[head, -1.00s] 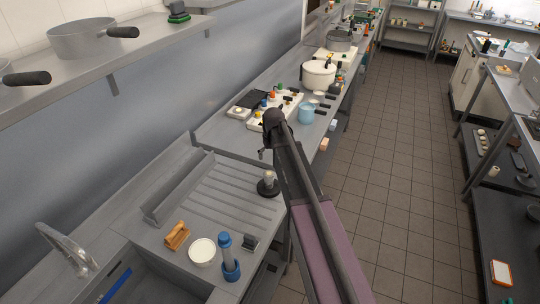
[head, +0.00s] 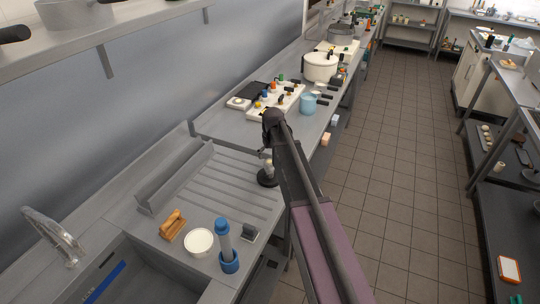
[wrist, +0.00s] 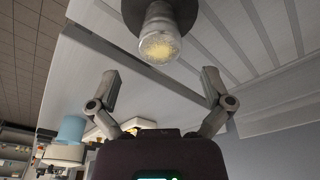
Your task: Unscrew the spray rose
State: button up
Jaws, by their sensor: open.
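The spray rose (wrist: 160,42) has a pale metal body and a round, speckled yellowish face. It sits on a dark round base (head: 267,180) on the ribbed drainboard; the base also shows at the top of the wrist view (wrist: 184,14). In the head view the rose (head: 268,165) is small and partly covered by my gripper (head: 265,151). In the wrist view my gripper (wrist: 160,80) is open and empty. Its two fingers spread left and right of the rose's line, with the face just beyond the fingertips. I see no contact.
A sink (head: 110,282) lies at lower left. A light blue mug (head: 308,104) and pots crowd the counter behind.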

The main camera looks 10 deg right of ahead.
aim_at(269, 162)
jog(key=shift+w+a+f+b, duration=0.1)
jog(key=shift+w+f+b, duration=0.1)
jog(key=shift+f+b, duration=1.15)
jog(key=shift+w+f+b, duration=0.2)
jog(key=shift+f+b, duration=0.95)
jog(key=shift+f, duration=0.25)
